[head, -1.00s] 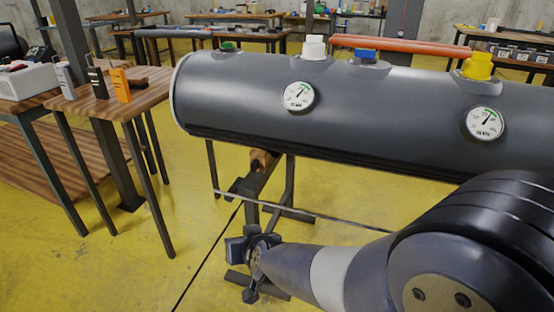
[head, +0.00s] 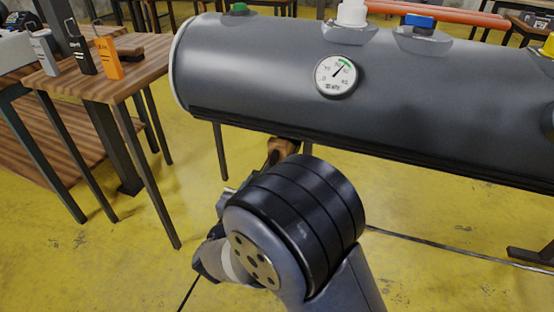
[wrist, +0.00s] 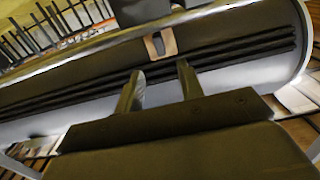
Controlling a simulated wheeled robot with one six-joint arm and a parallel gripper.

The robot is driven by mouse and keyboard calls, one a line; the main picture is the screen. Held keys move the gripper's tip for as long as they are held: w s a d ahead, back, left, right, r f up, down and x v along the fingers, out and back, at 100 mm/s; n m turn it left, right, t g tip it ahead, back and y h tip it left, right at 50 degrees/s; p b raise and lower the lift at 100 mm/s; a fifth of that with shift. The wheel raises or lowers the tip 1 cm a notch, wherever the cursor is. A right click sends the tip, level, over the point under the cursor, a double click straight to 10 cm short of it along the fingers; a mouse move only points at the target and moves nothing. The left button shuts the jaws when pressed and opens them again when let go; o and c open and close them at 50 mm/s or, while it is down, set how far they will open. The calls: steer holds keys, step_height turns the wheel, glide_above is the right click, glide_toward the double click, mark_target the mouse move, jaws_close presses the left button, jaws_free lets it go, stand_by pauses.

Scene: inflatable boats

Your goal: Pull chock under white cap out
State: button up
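The grey tube (head: 250,70) of the boat lies across the head view, with a white cap (head: 351,13) on top. A brown wooden chock (head: 283,147) shows under the tube, below and left of the white cap; my arm hides its lower part. In the wrist view a tan piece with a dark opening, which looks like the chock (wrist: 151,47), sits against the tube's underside. My gripper (wrist: 159,84) is open and empty, its two fingers apart and pointing towards that piece with a gap between. In the head view the fingers are mostly hidden by my arm.
A pressure gauge (head: 336,75) sits on the tube's side. A green cap (head: 239,9), a blue cap (head: 419,21) and a yellow cap (head: 548,44) are also on top. A wooden table (head: 110,77) stands at left. Yellow floor (head: 430,265) is open at the right.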

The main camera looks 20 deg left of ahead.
mark_target(272, 161)
steer(key=w, duration=0.3)
steer(key=w+b, duration=0.1)
steer(key=w, duration=0.2)
steer(key=w+b, duration=0.1)
steer(key=w, duration=0.2)
steer(key=shift+w+d, duration=0.3)
steer(key=shift+d, duration=0.1)
jaws_close()
steer(key=shift+s, duration=0.1)
